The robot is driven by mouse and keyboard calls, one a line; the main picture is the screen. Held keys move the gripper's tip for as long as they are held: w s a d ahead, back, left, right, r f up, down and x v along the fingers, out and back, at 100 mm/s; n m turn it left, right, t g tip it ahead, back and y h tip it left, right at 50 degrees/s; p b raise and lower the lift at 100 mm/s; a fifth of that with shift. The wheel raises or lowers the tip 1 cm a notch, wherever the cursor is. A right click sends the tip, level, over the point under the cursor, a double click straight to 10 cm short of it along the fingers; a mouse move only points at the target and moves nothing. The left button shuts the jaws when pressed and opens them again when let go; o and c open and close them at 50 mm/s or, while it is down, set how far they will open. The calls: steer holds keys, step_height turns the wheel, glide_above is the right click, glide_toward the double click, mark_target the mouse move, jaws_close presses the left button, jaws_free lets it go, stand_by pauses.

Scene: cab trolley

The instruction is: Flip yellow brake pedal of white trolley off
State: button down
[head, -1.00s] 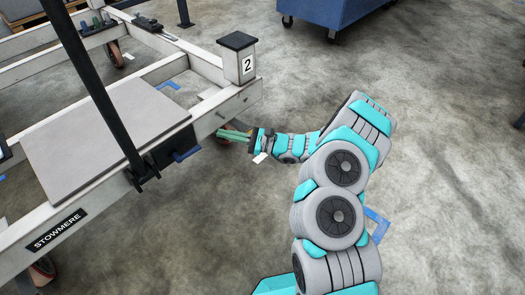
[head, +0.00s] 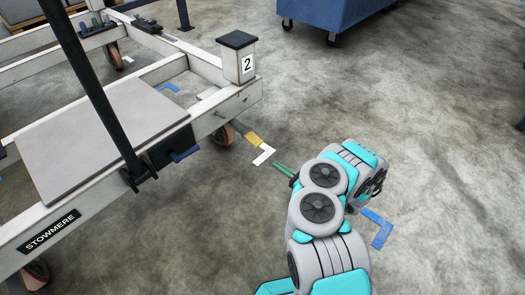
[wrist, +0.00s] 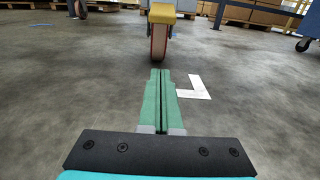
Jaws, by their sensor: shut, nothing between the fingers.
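The white trolley (head: 140,190) stands at the left with a corner post marked 2. Its near corner has a red-rimmed caster (head: 222,134). The yellow brake pedal (head: 252,138) sticks out from that caster towards my gripper. My gripper (head: 281,168) has green fingers, shut and empty, low over the floor and apart from the pedal. The fingers (wrist: 160,76) point at the wheel in the wrist view.
A white L-shaped floor mark (head: 264,154) lies between my gripper and the pedal. A blue floor mark (head: 378,228) lies right of my arm. A blue cart (head: 335,14) stands at the back. The floor between gripper and caster is clear.

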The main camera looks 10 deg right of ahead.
mark_target(254, 140)
steer(key=shift+w+a, duration=0.1)
steer(key=b+x, duration=0.2)
steer(key=x, duration=0.8)
steer(key=shift+s+d+r, duration=0.15)
steer(key=shift+s+r, duration=0.05)
steer(key=shift+r, duration=0.45)
steer(key=shift+s+d+r, duration=0.15)
steer(key=shift+r, duration=0.5)
steer(key=shift+s+d+r, duration=0.2)
steer(key=shift+r, duration=0.4)
steer(key=shift+d+p, duration=0.1)
steer(key=shift+p, duration=0.25)
